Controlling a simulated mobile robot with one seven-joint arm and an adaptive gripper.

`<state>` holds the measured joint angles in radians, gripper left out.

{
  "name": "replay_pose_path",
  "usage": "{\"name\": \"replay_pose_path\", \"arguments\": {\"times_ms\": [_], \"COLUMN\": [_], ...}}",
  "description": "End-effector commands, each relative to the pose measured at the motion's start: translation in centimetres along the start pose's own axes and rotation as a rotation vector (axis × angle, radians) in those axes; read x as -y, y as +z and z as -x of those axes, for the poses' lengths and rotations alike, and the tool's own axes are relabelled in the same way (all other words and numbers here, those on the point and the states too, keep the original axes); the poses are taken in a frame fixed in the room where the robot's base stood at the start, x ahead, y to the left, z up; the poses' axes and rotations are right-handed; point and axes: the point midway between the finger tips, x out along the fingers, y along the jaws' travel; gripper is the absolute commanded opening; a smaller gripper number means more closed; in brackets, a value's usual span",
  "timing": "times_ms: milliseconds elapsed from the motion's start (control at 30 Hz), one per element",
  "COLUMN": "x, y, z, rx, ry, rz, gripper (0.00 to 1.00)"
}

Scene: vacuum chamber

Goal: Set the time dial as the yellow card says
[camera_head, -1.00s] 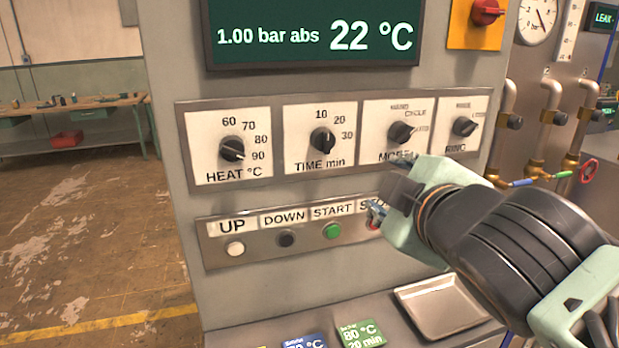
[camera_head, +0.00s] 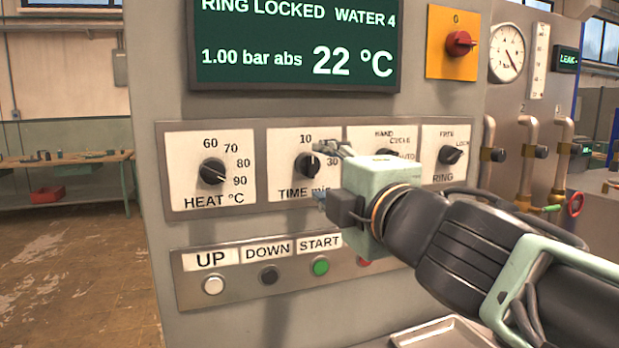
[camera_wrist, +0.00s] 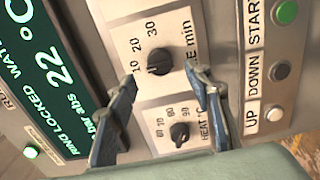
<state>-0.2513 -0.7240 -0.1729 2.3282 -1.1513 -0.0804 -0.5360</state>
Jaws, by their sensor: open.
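The time dial (camera_head: 307,165) is a black knob on a white plate marked 10, 20, 30 and "TIME min". Its exact setting is too small to read. My gripper (camera_head: 322,173) is open and empty in front of the plate's right part, hiding the 20 and part of the lettering. In the wrist view the time dial (camera_wrist: 160,61) shows between and beyond the two blue fingertips (camera_wrist: 162,79), with a finger on either side. I cannot tell that either finger touches it. No yellow card is in view now.
The heat dial (camera_head: 213,171) is left of it; the ring dial (camera_head: 451,155) is to the right. The mode dial is mostly hidden by my gripper. Below are the UP (camera_head: 214,285), DOWN (camera_head: 269,275) and START (camera_head: 320,266) buttons. A screen (camera_head: 295,45) hangs above.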

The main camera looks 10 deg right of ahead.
Motion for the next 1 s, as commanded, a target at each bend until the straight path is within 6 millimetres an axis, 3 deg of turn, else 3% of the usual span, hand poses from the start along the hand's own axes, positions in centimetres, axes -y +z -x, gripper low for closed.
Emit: {"name": "replay_pose_path", "arguments": {"times_ms": [400,833,1000], "x": [0.2,0.0,0.0], "y": [0.0,0.0,0.0], "z": [-4.7,-5.4,-5.4], "rx": [0.002,0.001,0.001], "ry": [-0.002,0.0,0.0], "rz": [0.001,-0.001,-0.001], "gripper": [0.46,0.46,0.3]}}
